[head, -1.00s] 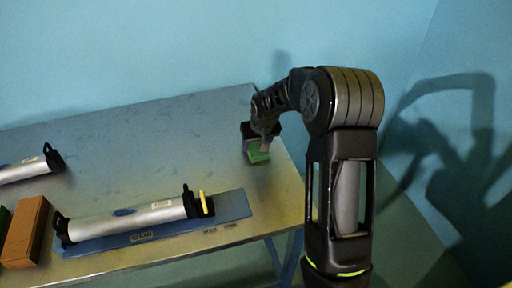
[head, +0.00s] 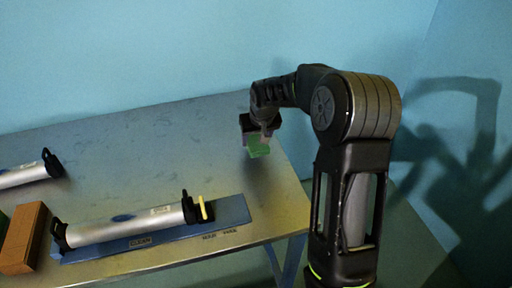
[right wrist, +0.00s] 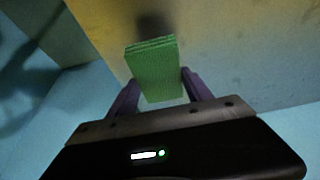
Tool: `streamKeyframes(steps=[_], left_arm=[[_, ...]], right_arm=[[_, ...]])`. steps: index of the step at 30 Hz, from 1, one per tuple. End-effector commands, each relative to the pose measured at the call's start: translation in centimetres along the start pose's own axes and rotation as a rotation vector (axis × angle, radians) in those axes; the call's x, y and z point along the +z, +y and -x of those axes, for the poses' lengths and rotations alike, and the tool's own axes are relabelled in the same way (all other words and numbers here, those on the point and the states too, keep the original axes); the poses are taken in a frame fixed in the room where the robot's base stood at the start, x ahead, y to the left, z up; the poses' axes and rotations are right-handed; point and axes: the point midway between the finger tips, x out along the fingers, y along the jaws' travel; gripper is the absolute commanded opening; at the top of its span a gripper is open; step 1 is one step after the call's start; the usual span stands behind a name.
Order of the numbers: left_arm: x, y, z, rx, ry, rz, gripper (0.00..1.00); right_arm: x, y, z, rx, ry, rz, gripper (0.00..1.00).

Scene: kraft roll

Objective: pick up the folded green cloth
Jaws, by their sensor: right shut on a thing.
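The folded green cloth (head: 258,149) is at the right end of the table in the head view, partly hidden by my right gripper (head: 266,137). In the right wrist view the green cloth (right wrist: 155,70) shows its layered folded edge and sits between the two purple fingers of my right gripper (right wrist: 160,92). The gripper is shut on it. A dark shadow lies on the table beyond the cloth, and the cloth appears held above the surface. My left gripper is not in view.
A blue mat (head: 232,211) near the table's front edge bears a silver roll (head: 130,225) with black end holders and a yellow piece. Another silver roll (head: 22,174) and a brown block (head: 24,238) are at the left. The table's (head: 150,150) middle and back are clear.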

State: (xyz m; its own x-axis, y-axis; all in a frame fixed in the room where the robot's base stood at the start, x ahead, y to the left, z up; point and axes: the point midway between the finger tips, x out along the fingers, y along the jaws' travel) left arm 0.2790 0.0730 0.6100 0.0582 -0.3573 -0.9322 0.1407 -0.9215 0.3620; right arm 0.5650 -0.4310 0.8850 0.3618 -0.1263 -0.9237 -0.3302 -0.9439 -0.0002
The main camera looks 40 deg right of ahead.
Motion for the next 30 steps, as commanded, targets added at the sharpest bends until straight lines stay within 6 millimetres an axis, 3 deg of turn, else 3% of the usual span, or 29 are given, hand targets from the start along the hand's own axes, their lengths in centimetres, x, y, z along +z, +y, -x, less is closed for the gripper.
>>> streamKeyframes(steps=[3, 9, 28, 29, 30], left_arm=[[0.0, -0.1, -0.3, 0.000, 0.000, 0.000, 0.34], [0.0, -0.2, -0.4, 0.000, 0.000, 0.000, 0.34], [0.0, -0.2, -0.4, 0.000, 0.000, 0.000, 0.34], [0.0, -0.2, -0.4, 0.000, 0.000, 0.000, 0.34], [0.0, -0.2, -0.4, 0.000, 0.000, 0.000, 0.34]], right_arm=[[-1.0, -0.1, 2.2, -0.001, 0.004, 0.001, 0.19], [-2.0, -0.1, 4.6, -0.001, 0.003, 0.002, 0.19], [-2.0, 0.0, 4.9, 0.000, -0.001, 0.001, 0.19], [-2.0, 0.0, 4.9, 0.000, -0.001, 0.001, 0.56], [-2.0, 0.0, 4.9, 0.000, -0.001, 0.001, 0.52]])
